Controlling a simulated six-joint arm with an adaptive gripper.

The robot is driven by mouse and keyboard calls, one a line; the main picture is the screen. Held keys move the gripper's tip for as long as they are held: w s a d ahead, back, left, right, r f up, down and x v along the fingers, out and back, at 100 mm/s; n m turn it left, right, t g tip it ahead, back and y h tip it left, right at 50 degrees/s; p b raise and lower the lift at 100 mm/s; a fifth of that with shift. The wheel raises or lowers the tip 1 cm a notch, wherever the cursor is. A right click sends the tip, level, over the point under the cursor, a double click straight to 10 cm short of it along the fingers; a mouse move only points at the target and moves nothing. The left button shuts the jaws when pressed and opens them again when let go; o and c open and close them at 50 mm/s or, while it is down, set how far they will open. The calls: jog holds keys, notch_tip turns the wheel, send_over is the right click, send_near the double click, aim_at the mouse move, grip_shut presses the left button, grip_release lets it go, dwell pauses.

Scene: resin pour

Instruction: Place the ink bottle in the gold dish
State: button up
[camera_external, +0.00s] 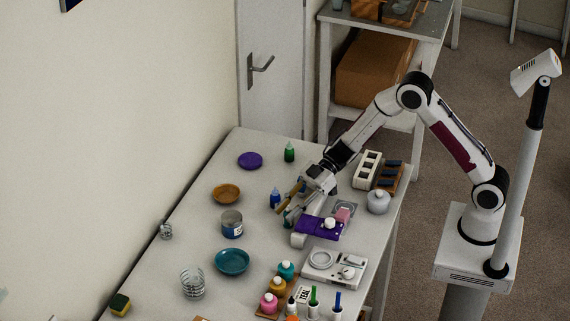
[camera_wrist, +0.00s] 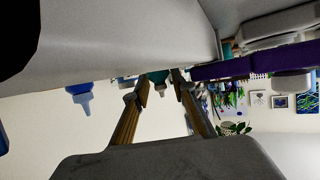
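The gold dish (camera_external: 226,194) lies left of my gripper on the table and looks empty. Several small dropper-style bottles stand nearby; I cannot tell which is the ink bottle. A blue bottle (camera_external: 275,198) stands just left of my gripper and shows in the wrist view (camera_wrist: 81,95). A dark green bottle (camera_external: 288,217) is partly hidden beneath my gripper. Another green bottle (camera_external: 289,152) stands farther back. My gripper (camera_external: 292,200) is low over the table, tilted, with fingers apart. In the wrist view its fingertips (camera_wrist: 156,86) straddle a teal-green shape beyond them; contact is unclear.
A purple dish (camera_external: 250,160) and teal dish (camera_external: 232,261) lie on the left side. A metal can (camera_external: 232,225) stands between the gold and teal dishes. A purple-and-white device (camera_external: 319,228) is close right of my gripper. Jars and a white scale (camera_external: 335,266) crowd the front.

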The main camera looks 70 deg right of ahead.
jog(key=shift+c, duration=0.4)
jog(key=c, duration=0.6)
grip_shut()
jog(key=shift+s+f, duration=0.1)
jog(key=shift+f, duration=0.05)
jog(key=shift+r, duration=5.2)
